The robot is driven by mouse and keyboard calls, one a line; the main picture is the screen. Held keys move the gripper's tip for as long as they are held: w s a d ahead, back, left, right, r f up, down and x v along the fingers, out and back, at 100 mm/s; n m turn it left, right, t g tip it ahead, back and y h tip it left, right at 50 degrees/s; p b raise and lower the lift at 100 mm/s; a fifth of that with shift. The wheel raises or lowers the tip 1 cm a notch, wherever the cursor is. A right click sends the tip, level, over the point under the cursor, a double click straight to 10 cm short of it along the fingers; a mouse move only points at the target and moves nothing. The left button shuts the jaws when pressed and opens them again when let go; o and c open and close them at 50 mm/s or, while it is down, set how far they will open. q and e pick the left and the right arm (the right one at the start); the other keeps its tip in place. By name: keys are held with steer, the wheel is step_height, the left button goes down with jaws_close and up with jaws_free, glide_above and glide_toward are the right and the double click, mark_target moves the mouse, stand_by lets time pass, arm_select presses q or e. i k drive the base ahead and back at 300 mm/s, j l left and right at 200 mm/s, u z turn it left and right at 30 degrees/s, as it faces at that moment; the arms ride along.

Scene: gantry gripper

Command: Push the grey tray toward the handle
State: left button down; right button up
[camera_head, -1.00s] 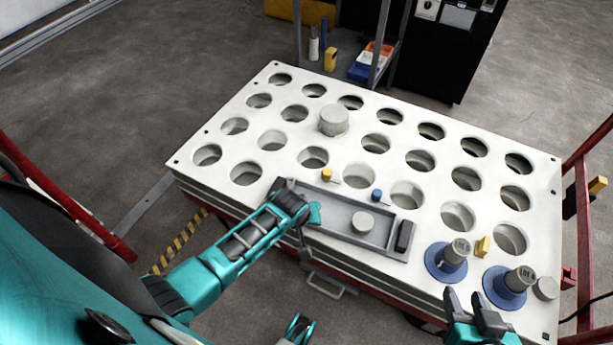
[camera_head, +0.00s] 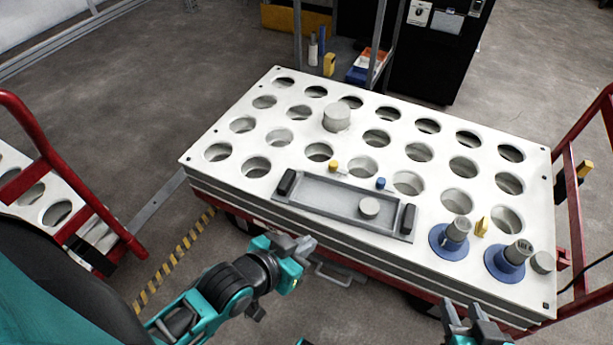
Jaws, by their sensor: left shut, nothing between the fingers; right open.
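The grey tray (camera_head: 325,200) lies near the front edge of the white perforated table top (camera_head: 233,179). It has a black grip at each end, left (camera_head: 287,182) and right (camera_head: 408,219). A round grey disc (camera_head: 369,207) sits in its right half. A metal bar handle (camera_head: 333,279) shows low on the cart's front side, below the tray. My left gripper (camera_head: 303,246) is shut and empty, apart from the tray, in front of the table edge. My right gripper (camera_head: 465,312) is open and empty at the lower right, by the table's front edge.
Two blue-based grey posts (camera_head: 449,239) (camera_head: 505,262) stand right of the tray, with a yellow piece (camera_head: 481,227) between them. Small yellow (camera_head: 334,165) and blue (camera_head: 381,183) pegs stand just behind the tray. A grey cylinder (camera_head: 337,117) stands farther back. Red rails flank the table.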

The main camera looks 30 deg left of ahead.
mark_target(328, 197)
steer(key=k+z, duration=0.15)
steer(key=z, duration=0.3)
steer(key=k+z, duration=0.15)
steer(key=z, duration=0.3)
steer(key=j+z, duration=0.35)
steer(key=j, duration=2)
